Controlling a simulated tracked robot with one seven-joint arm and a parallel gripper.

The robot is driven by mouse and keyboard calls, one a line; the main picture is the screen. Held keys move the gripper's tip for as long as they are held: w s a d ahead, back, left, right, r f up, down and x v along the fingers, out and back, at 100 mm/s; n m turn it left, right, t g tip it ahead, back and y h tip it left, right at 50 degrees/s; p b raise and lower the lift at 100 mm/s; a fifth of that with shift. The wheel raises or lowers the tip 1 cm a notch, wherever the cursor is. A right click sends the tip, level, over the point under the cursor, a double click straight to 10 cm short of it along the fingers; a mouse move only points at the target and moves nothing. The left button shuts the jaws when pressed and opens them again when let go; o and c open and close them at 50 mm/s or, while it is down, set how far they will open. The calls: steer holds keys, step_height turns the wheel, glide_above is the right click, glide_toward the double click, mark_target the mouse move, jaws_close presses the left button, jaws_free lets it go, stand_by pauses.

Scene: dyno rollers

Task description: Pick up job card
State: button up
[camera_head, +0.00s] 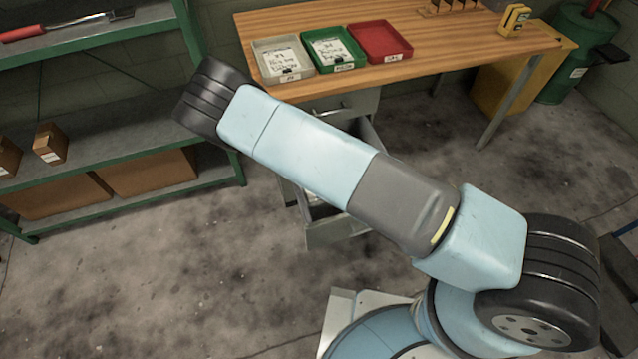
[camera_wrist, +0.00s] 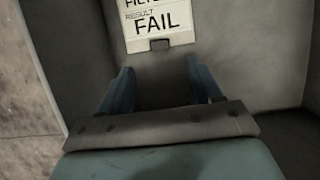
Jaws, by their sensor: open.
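In the wrist view a white job card (camera_wrist: 158,22) with "RESULT FAIL" printed in black lies on the grey floor of a drawer (camera_wrist: 245,60). A small dark clip (camera_wrist: 159,44) sits at its near edge. The card's upper part is cut off by the frame. My gripper (camera_wrist: 160,68) is open and empty, its two fingers apart, with the card just beyond the fingertips. In the head view the open drawer (camera_head: 337,232) is below the bench, partly covered by my arm; my gripper is not visible there.
On the wooden bench (camera_head: 460,45) stand a grey tray (camera_head: 262,47) and a green tray (camera_head: 356,44), each with a card, and an empty red tray (camera_head: 380,42). A green shelf (camera_head: 120,120) stands at left. Drawer walls flank my gripper.

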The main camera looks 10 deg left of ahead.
steer(key=shift+x, duration=3.8)
steer(key=shift+d, duration=0.1)
steer(key=c, duration=1.1)
